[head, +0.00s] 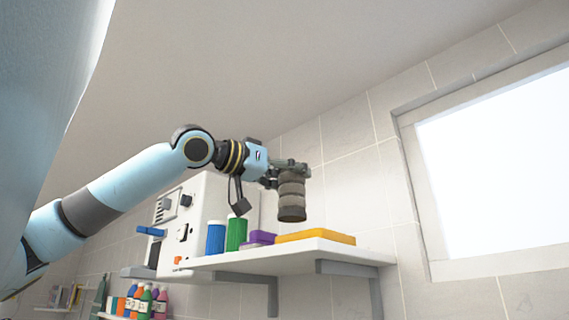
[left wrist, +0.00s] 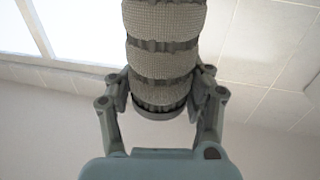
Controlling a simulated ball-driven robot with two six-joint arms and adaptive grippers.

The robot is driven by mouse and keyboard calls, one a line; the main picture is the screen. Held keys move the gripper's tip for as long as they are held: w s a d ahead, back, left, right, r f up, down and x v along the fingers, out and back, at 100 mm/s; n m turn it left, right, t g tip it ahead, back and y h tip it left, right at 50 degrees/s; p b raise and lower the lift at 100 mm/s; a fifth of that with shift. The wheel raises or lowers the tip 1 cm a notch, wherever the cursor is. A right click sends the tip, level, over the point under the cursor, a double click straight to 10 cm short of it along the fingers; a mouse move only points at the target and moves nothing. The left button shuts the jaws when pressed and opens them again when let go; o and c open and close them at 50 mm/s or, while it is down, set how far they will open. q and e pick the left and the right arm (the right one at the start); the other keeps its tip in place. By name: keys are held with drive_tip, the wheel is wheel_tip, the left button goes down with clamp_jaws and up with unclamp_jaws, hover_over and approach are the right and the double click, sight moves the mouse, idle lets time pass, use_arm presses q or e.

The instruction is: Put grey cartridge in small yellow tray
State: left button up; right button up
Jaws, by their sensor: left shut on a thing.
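The grey cartridge (head: 291,196) is a ribbed cylinder with dark bands, hanging upright from my left gripper (head: 290,168). The gripper is shut on its upper end and holds it in the air in front of the shelf. In the left wrist view, the cartridge (left wrist: 160,52) sits between the two fingers (left wrist: 160,98). A small yellow tray (head: 316,237) lies on the right part of the shelf, behind and below the cartridge in the picture. The tray's inside cannot be seen from this low angle. My right gripper is not in view.
The white shelf (head: 290,252) holds a blue container (head: 215,238), a green container (head: 236,233) and purple items (head: 259,237) left of the tray. A white box with knobs (head: 188,215) stands at the left. A bright window (head: 495,165) is at the right.

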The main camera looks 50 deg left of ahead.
use_arm(q)
drive_tip(key=shift+w+r+p, duration=0.1)
drive_tip(key=shift+w+p, duration=0.55)
drive_tip(key=shift+w, duration=0.15)
drive_tip(key=shift+w+a+f+p, duration=0.15)
drive_tip(key=shift+w+f+p, duration=0.2)
drive_tip(key=shift+w+f, duration=0.75)
drive_tip(key=shift+w+a+f+p, duration=0.15)
drive_tip(key=shift+w+f+p, duration=0.15)
drive_tip(key=shift+w+f, duration=0.8)
drive_tip(key=shift+w+r, duration=0.1)
drive_tip(key=o, duration=1.4)
drive_tip(key=shift+c, duration=0.2)
drive_tip(key=shift+r, duration=0.1)
